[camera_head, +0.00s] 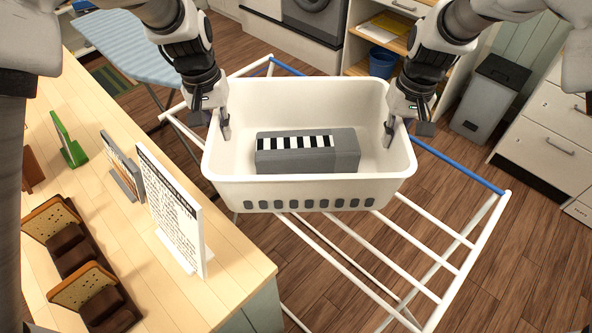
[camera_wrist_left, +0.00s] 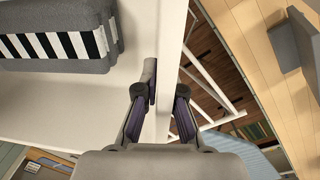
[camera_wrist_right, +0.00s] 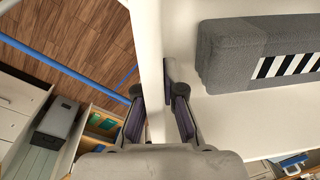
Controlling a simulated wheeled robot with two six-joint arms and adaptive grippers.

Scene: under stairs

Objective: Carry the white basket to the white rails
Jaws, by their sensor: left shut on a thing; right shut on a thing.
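The white basket (camera_head: 310,193) is in the middle of the head view, over the white rails (camera_head: 440,240) of a drying rack with blue end bars. I cannot tell whether it touches them. A grey block with a black-and-white striped band (camera_head: 345,150) lies inside the basket. My left gripper (camera_head: 225,128) is shut on the basket's left wall, and my right gripper (camera_head: 390,130) is shut on its right wall. The left wrist view shows the basket wall (camera_wrist_left: 172,50) between the fingers. The right wrist view shows the other wall (camera_wrist_right: 150,50) between the fingers.
A wooden counter (camera_head: 220,290) is close on the left, with a white sign (camera_head: 172,210) near the basket. An ironing board (camera_head: 125,45) is behind left. A grey bin (camera_head: 490,98) and white drawers (camera_head: 550,130) stand right. The floor at lower right is clear.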

